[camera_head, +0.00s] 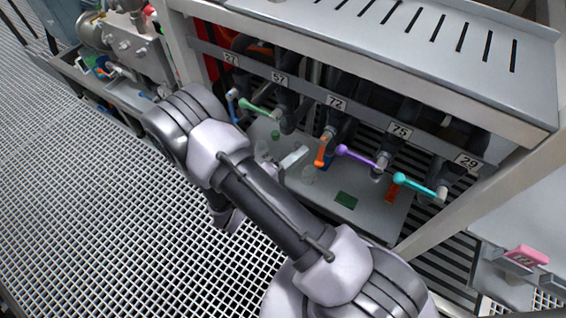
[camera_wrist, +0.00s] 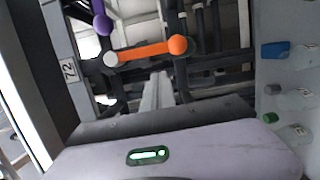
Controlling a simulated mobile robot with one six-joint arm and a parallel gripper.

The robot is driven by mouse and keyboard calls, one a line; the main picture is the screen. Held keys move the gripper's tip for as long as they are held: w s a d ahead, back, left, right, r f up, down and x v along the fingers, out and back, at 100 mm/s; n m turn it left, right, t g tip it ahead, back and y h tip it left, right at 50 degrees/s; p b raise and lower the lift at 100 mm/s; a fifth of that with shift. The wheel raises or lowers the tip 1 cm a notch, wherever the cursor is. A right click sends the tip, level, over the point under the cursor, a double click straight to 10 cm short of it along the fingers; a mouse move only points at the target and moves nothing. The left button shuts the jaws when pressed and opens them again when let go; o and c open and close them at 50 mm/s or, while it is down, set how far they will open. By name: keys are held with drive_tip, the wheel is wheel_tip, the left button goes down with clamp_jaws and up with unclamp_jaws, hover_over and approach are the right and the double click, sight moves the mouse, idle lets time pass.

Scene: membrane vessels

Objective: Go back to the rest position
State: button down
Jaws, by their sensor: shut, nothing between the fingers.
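My gripper (camera_head: 292,158) is shut and empty, in front of the valve row and above the grey shelf. Its closed fingers (camera_wrist: 157,92) also show in the wrist view, pointing toward the frame below the orange lever. The orange lever (camera_head: 321,152) under label 72 appears near the gripper; in the wrist view the orange lever (camera_wrist: 150,48) lies roughly level across the picture. No contact between gripper and lever is visible. My arm extends from the bottom of the head view and hides part of the shelf.
Purple (camera_head: 355,156), teal (camera_head: 414,186) and green (camera_head: 255,107) levers stick out along the row. Small clear bottles (camera_wrist: 290,98) stand on the shelf (camera_head: 372,222). A pink device (camera_head: 526,256) is at right. The grating floor (camera_head: 90,190) at left is clear.

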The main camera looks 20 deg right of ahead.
drive_tip(key=w+a+p+v, duration=0.1)
drive_tip(key=w+p+v, duration=0.15)
drive_tip(key=v, duration=0.75)
drive_tip(key=s+d+r+m+g+y, duration=0.3)
drive_tip(key=s+r+g+y, duration=0.15)
drive_tip(key=r, duration=0.25)
drive_tip(key=s+d+r+m+g+y, duration=0.2)
drive_tip(key=s+r+m+g+y, duration=0.15)
drive_tip(key=r+g, duration=0.3)
drive_tip(key=s+a+r+m+t+y, duration=0.1)
drive_tip(key=s+a+r+t+y, duration=0.1)
drive_tip(key=r+t+y, duration=0.2)
drive_tip(key=s+a+r+m+t+y, duration=0.1)
drive_tip(key=s+a+r+t+y, duration=0.2)
drive_tip(key=r, duration=0.7)
drive_tip(key=t+y, duration=0.2)
drive_tip(key=y, duration=0.1)
drive_tip(key=shift+m+p, duration=0.3)
drive_tip(key=shift+m, duration=0.05)
drive_tip(key=shift+a, duration=0.15)
